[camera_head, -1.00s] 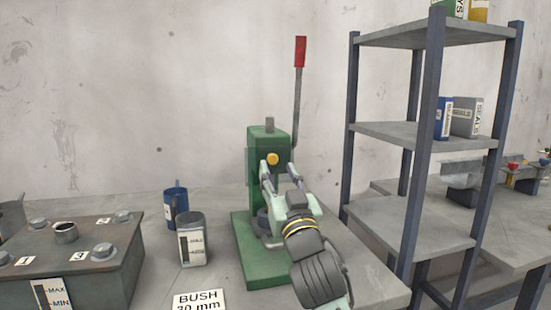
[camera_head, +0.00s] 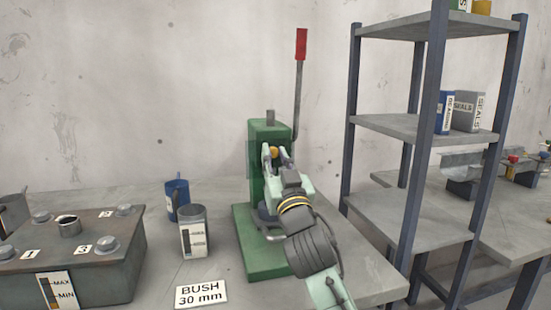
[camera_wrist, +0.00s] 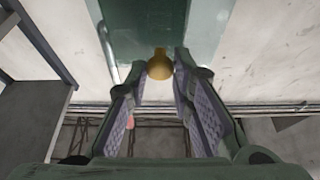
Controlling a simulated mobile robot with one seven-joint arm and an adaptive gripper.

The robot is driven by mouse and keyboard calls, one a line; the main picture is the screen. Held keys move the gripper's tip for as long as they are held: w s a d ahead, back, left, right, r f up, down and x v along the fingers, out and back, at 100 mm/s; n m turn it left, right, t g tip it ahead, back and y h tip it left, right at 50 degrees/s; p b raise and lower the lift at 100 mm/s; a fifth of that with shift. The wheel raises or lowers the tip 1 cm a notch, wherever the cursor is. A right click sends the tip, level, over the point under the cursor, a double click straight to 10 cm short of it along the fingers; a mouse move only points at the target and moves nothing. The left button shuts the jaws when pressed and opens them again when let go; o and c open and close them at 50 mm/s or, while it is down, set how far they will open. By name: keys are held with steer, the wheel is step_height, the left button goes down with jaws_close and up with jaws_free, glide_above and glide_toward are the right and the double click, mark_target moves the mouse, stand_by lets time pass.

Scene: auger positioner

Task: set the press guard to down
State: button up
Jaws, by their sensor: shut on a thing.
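The green press (camera_head: 262,255) stands on the bench, with a long lever ending in a red grip (camera_head: 301,45). A yellow knob (camera_head: 274,151) is at the front of its upper body; in the wrist view the knob (camera_wrist: 160,66) lies between the fingertips. A faint see-through panel, apparently the press guard (camera_head: 252,162), shows at the upper body's left side, up beside the knob's level. My gripper (camera_head: 277,158) is shut on the yellow knob. My gripper and wrist hide much of the press's lower front.
A blue mug (camera_head: 172,203) and a grey marked can (camera_head: 194,238) stand left of the press. A sign reading BUSH 30 mm (camera_head: 201,293) lies in front. A dark box with bolts (camera_head: 100,280) is at left. A shelf rack (camera_head: 437,130) stands close on the right.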

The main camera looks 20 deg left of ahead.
jaws_close()
step_height(320, 180, down, 9)
steer(key=b, duration=0.6)
steer(key=shift+o, duration=1)
jaws_free()
steer(key=shift+o, duration=0.8)
steer(key=shift+w+a+f, duration=0.15)
steer(key=shift+o, duration=1.4)
